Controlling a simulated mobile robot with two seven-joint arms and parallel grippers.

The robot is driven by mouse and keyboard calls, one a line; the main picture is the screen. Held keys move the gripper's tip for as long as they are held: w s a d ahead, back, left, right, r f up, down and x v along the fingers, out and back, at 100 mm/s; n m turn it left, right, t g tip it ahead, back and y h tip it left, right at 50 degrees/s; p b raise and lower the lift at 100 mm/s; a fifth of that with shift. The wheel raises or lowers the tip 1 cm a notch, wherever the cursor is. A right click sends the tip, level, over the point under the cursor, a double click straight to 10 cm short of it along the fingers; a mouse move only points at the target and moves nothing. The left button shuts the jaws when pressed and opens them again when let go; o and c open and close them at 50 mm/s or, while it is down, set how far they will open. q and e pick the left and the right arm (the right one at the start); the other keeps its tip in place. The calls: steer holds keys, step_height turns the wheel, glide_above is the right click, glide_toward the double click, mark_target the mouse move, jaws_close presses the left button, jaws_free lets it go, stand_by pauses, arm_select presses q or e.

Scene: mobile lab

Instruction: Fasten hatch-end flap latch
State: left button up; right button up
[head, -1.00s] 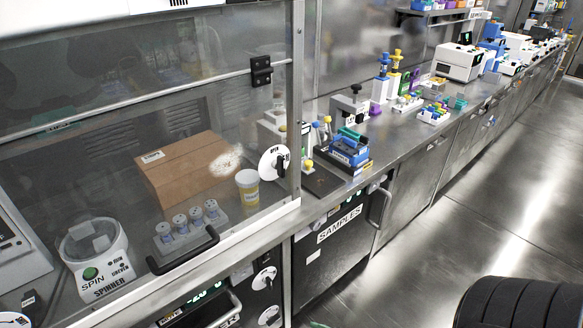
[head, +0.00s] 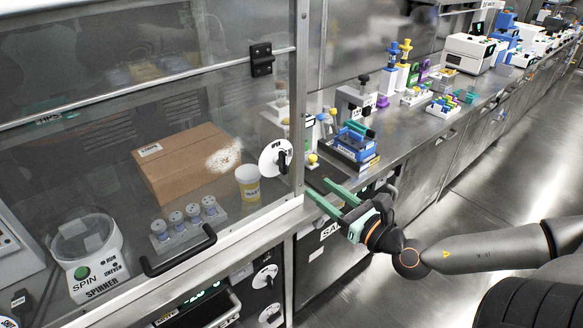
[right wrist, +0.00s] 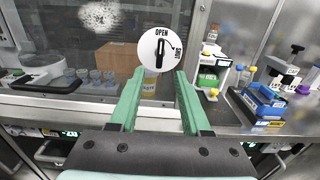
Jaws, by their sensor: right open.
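The latch is a round white dial (head: 275,158) with a black knob, at the right end of the clear hood flap (head: 120,110). In the right wrist view the dial (right wrist: 160,50) reads "OPEN" at top and another word at its right side; its black knob stands roughly upright. My right gripper (head: 318,190) is open and empty, just right of and below the dial in the head view. In the right wrist view its green fingers (right wrist: 155,78) point at the dial, which shows between and beyond the tips. I cannot tell any contact. My left gripper is not in view.
Behind the flap are a cardboard box (head: 188,165), a yellow-labelled jar (head: 248,183), a vial rack (head: 188,230) and a spinner (head: 88,255). A black handle (head: 180,258) juts from the flap's lower edge. Blue trays (head: 355,147) stand on the counter to the right.

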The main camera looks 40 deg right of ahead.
mark_target(286, 163)
steer(key=shift+w+a+r+b, duration=0.1)
steer(key=shift+w+b, duration=0.55)
steer(key=shift+w, duration=1.15)
steer(key=shift+w+a+b, duration=0.1)
steer(key=shift+w+b, duration=0.5)
steer(key=shift+w, duration=1.2)
steer(key=shift+w+a+p, duration=0.15)
steer(key=shift+w+p, duration=0.1)
steer(key=shift+w, duration=0.85)
steer(key=shift+w+a+p, duration=0.1)
steer(key=shift+w+p, duration=0.1)
steer(key=shift+w, duration=0.9)
steer(key=shift+c, duration=0.2)
jaws_close()
